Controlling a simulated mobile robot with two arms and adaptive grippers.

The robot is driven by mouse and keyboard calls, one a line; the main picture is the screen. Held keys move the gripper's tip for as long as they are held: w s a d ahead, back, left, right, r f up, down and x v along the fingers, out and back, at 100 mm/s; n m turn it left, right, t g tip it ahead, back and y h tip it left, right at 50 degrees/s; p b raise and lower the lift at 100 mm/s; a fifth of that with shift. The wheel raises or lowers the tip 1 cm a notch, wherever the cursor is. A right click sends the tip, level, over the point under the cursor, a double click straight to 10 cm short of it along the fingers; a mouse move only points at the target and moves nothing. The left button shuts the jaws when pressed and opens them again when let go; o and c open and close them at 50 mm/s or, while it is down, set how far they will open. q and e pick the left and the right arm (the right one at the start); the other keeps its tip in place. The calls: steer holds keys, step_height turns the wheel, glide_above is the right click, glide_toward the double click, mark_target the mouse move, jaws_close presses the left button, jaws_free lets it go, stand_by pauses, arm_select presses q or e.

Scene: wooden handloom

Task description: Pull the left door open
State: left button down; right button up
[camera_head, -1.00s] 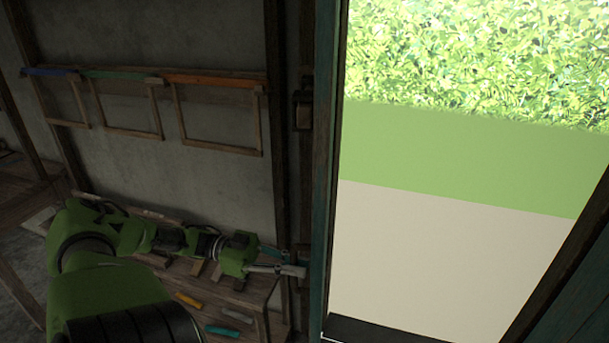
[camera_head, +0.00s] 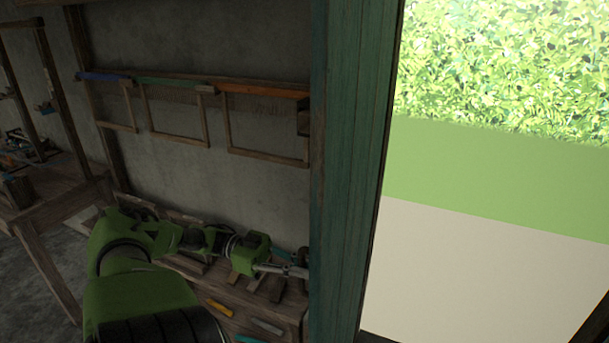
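The left door (camera_head: 350,160) is a tall panel of teal-green wooden planks, seen at a steep angle beside the bright doorway. It stands ajar, with its inner face turned partly toward me. My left gripper (camera_head: 287,269) is at the door's left edge, low down, with its pale fingers pointing right. The fingertips meet a small dark part near that edge, perhaps a handle. Whether the fingers are closed on it is too small and dark to tell. My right gripper is out of view.
A wooden bench (camera_head: 205,292) with several coloured pieces lies beneath my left arm. Wooden frames (camera_head: 175,122) hang on the grey wall behind. Through the doorway are pale ground (camera_head: 480,285), grass and a hedge (camera_head: 500,70). More wooden furniture stands at far left.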

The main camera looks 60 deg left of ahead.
arm_select(q)
steer(key=c, duration=2.4)
jaws_free()
steer(key=shift+s+f, duration=0.15)
steer(key=shift+f, duration=0.05)
steer(key=shift+o, duration=0.2)
steer(key=shift+r, duration=0.1)
steer(key=v, duration=0.7)
steer(key=shift+s+a, duration=0.2)
